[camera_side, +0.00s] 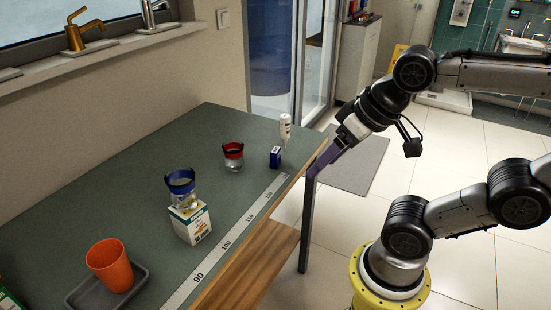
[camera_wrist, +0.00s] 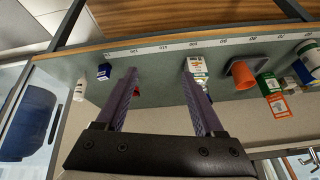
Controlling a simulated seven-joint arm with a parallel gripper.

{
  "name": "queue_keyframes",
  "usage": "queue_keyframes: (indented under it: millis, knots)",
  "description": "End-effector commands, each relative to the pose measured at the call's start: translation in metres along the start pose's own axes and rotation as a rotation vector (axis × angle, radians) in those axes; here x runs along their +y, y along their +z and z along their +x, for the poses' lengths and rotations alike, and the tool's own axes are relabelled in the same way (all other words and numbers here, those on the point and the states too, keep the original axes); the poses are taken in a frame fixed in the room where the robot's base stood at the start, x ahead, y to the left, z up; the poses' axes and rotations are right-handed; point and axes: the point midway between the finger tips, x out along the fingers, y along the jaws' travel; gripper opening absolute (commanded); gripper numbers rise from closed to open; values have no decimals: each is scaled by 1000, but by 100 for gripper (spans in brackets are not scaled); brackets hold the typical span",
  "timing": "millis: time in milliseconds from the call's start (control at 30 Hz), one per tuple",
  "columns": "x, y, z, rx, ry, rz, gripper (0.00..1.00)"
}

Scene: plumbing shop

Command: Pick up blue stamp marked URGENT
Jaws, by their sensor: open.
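A small blue block with a white patch, which I take for the stamp (camera_side: 276,157), stands on the green table near its far right end, by the ruler strip. Its marking is too small to read. It also shows in the wrist view (camera_wrist: 104,71), left of my left finger. My gripper (camera_side: 317,166) is open and empty, just off the table's edge, to the right of the block and apart from it. In the wrist view my fingers (camera_wrist: 159,67) are spread wide, with nothing held between them.
A white bottle (camera_side: 285,130) stands close behind the stamp. The table's middle is clear.

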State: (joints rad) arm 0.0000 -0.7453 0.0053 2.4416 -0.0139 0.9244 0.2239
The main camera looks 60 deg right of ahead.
Motion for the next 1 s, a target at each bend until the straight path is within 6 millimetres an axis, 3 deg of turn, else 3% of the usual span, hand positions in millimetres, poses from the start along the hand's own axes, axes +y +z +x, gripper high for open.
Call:
queue_keyframes:
  millis: [167,333,467,600,800,1000]
  knots:
    - [1,-54,-9,0,42,249,70]
    - [12,-110,2,-23,112,491,70]
    - [31,-156,26,-51,186,686,70]
    - [63,-196,67,-88,275,875,70]
    - [119,-222,135,-159,390,1039,70]
    - [155,-210,179,-238,453,1089,70]
